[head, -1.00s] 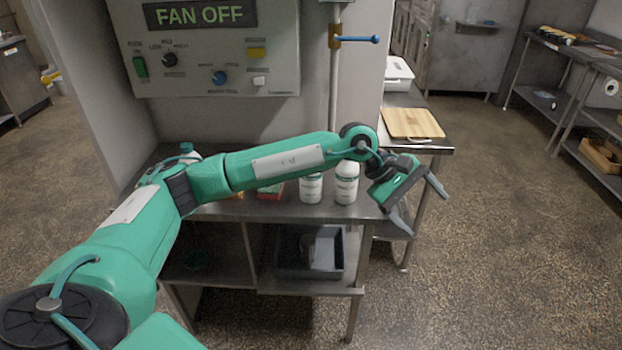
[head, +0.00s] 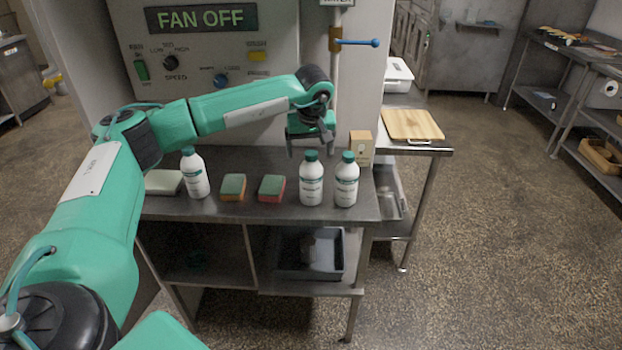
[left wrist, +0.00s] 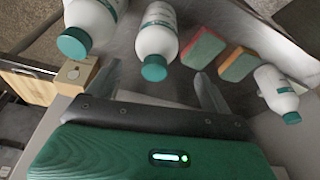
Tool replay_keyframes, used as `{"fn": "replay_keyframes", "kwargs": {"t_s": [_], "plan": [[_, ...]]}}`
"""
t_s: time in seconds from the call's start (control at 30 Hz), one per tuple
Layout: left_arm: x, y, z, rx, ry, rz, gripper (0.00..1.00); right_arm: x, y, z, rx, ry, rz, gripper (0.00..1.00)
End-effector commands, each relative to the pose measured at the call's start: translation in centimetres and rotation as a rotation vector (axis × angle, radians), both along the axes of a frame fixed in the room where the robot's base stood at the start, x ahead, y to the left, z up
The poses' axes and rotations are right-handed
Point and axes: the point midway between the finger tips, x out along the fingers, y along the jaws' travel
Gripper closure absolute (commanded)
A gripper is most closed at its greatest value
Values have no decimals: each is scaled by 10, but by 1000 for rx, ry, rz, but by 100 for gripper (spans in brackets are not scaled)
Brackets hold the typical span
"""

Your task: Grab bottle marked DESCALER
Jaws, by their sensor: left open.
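Three white bottles with green caps stand on the steel table: a left one (head: 195,176), a middle one (head: 311,180) and a right one (head: 347,181). Their labels are too small to read, so I cannot tell which is marked DESCALER. My left gripper (head: 311,148) is open and empty, pointing down just behind and above the middle bottle. In the left wrist view, the middle bottle (left wrist: 156,42) lies beyond the gap between the open fingers, the right bottle (left wrist: 92,20) is at upper left, and the left bottle (left wrist: 276,90) is at right. My right gripper is out of view.
Two sponges (head: 233,187) (head: 272,188) lie between the left and middle bottles. A cardboard box (head: 361,147) stands behind the right bottle. A pale block (head: 163,182) is at the table's left. A control panel (head: 200,50) rises behind; a cutting board (head: 412,124) lies at right.

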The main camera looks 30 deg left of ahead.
Motion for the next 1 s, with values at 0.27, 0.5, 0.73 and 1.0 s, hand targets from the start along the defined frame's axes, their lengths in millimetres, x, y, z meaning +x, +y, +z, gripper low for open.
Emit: {"fn": "replay_keyframes", "kwargs": {"t_s": [0.27,0.5,0.73,1.0], "plan": [[5,3,-21,-1,2,-1,16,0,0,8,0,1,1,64],[16,7,-54,-1,1,0,16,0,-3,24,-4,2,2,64],[19,9,-67,-2,-1,0,16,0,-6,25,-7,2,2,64],[18,9,-66,-2,-1,0,44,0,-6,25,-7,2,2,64]]}}
